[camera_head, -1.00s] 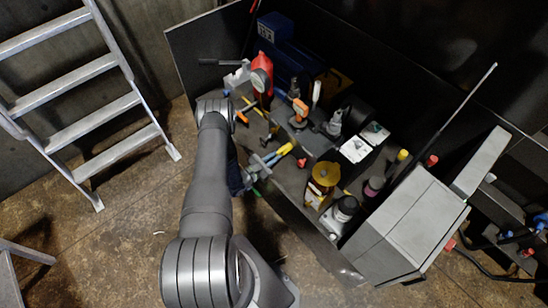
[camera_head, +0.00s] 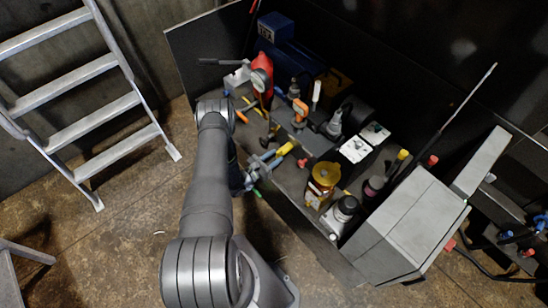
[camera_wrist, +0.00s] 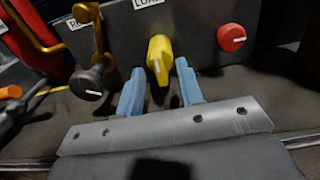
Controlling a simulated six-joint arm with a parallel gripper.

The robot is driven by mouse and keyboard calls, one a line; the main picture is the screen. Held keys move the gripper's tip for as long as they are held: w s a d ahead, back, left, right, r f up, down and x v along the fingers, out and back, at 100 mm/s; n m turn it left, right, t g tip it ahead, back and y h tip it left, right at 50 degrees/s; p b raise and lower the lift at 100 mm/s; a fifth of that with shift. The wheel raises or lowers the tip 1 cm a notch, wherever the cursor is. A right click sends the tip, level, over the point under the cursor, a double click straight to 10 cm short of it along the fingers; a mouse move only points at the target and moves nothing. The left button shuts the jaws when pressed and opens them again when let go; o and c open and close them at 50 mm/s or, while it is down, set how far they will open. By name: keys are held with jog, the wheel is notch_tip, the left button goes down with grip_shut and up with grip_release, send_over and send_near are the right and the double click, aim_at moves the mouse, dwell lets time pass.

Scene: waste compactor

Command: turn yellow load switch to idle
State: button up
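The yellow load switch (camera_wrist: 159,58) is on a dark grey panel in the wrist view, under a partly cut-off white label starting "LOA" (camera_wrist: 147,3). A pale pointer mark runs down its face, close to upright. My gripper (camera_wrist: 160,80) is open, with one blue finger on each side of the knob's lower part. Both fingers look apart from the knob, though depth is hard to judge. No idle mark is readable.
A red round button (camera_wrist: 231,37) is right of the switch. A black knob (camera_wrist: 91,83) and a yellow-brown lever (camera_wrist: 98,35) are left of it. In the head view, a yellow-topped device (camera_head: 325,175) and other tools crowd the bench. A ladder (camera_head: 90,100) stands left.

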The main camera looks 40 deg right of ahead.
jog(key=a, duration=1.7)
jog(key=shift+a, duration=0.2)
jog(key=d, duration=1.7)
jog(key=shift+d, duration=0.15)
